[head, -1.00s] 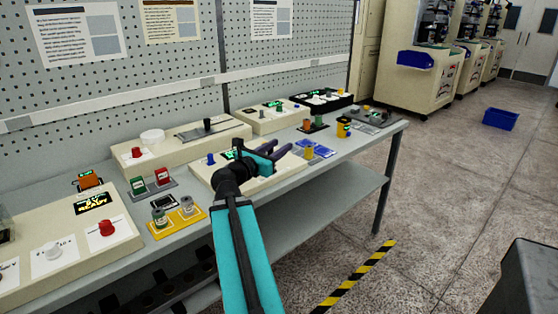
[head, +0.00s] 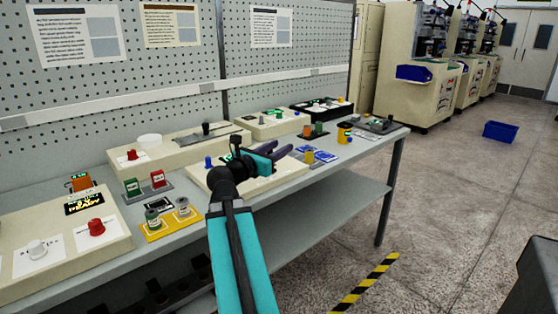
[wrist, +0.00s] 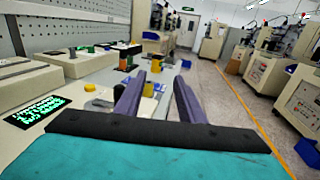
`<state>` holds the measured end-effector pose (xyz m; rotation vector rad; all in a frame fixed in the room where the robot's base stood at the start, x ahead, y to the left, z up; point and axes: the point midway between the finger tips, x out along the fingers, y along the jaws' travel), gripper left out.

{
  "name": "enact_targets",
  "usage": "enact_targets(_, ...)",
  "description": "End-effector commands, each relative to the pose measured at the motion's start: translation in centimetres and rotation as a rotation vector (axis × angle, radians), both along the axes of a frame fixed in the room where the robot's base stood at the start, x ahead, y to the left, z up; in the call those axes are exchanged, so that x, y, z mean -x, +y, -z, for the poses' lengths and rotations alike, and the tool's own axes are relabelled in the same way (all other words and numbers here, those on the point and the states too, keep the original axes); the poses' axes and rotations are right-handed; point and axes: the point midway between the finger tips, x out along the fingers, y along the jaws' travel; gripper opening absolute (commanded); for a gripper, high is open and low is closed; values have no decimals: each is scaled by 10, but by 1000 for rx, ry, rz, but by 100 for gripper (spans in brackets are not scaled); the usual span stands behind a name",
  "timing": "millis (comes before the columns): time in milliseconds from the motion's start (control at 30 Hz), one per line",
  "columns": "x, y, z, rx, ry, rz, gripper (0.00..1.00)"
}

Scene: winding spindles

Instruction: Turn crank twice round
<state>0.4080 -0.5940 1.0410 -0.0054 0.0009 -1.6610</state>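My gripper (head: 278,154) is open and empty, held above the bench over a cream control box (head: 262,184). Its two purple fingers stand apart with a clear gap in the wrist view (wrist: 160,98). A blue knob (head: 208,162) stands on the left part of that box, beside my wrist. My arm hides much of the box, and I cannot make out a crank on it for certain. A black upright handle (head: 206,128) stands on a grey plate on the box behind, apart from my gripper.
The grey bench (head: 330,170) runs along a pegboard wall (head: 170,75). A yellow tray (head: 173,224) with two jars is to the left of my arm. Blue cards (head: 325,156) and a yellow cylinder (head: 344,133) lie beyond the fingers. Floor to the right is open, with a blue bin (head: 500,131).

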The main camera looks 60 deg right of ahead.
Motion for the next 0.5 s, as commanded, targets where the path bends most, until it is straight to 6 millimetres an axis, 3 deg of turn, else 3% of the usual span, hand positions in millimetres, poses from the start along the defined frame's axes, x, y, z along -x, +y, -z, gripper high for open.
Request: enact_targets(500,3,6,3,0,-2,-1,36)
